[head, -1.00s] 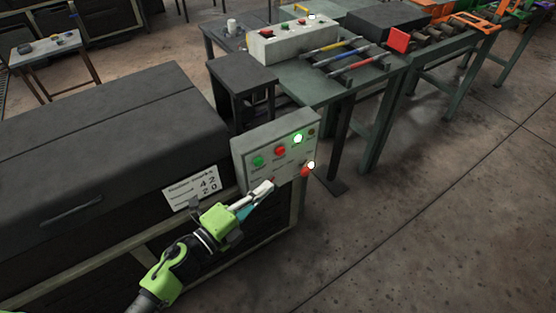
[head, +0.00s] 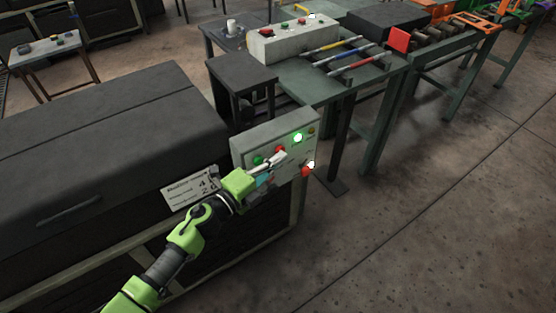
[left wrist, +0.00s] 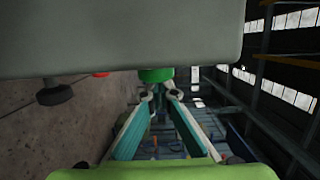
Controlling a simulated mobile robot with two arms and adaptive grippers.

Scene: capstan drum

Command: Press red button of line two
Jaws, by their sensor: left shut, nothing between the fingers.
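A grey control panel (head: 250,147) stands at the end of the dark machine in the head view. It carries a green button (head: 258,160), a red button (head: 280,149) and a glowing green lamp (head: 298,138) along its upper row. A lower red button (head: 305,171) sits beside a bright white lamp (head: 311,164). My left gripper (head: 282,157) is shut and empty, its tips in front of the panel just below the upper red button. In the left wrist view the tips (left wrist: 160,93) appear close to a green part (left wrist: 156,75); contact is unclear. The panel lettering is unreadable, and my gripper hides its lower middle.
The dark machine (head: 100,130) fills the left, with a white number card (head: 188,188) partly behind my arm. A second button box (head: 290,42) stands on a green table farther back. Open floor (head: 430,220) lies to the right.

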